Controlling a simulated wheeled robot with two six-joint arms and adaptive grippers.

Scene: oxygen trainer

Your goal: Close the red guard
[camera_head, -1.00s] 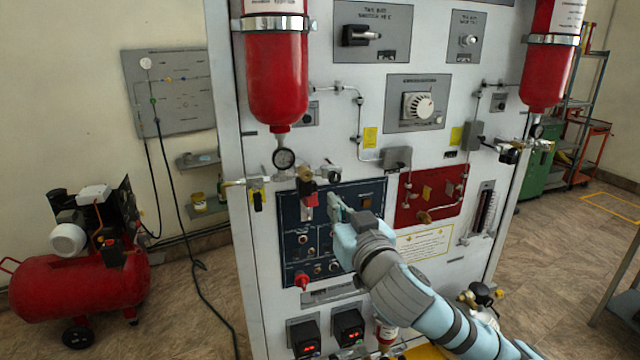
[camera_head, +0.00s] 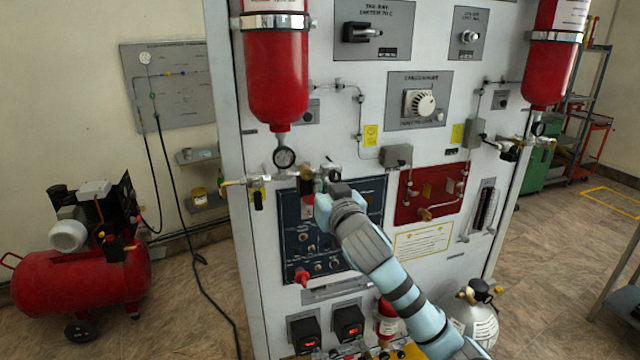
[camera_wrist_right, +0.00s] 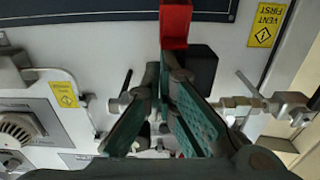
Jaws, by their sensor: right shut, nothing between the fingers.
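The red guard (camera_wrist_right: 175,24) shows at the top middle of the right wrist view as a narrow red channel by the dark blue panel's edge. In the head view, a small red part of it (camera_head: 307,200) shows at the upper left of the blue panel (camera_head: 291,235), partly hidden by my right gripper. My right gripper (camera_head: 324,192) is shut and empty, at the panel's top edge close beside the guard. In the wrist view its fingertips (camera_wrist_right: 173,72) lie just below the guard; whether they touch it I cannot tell. My left gripper is out of view.
A pressure gauge (camera_head: 284,157) and brass valve fittings (camera_head: 240,182) sit close above the panel, under a red cylinder (camera_head: 276,80). A black block (camera_wrist_right: 201,66) is beside the fingers in the wrist view. A red knob (camera_head: 302,277) sticks out lower down.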

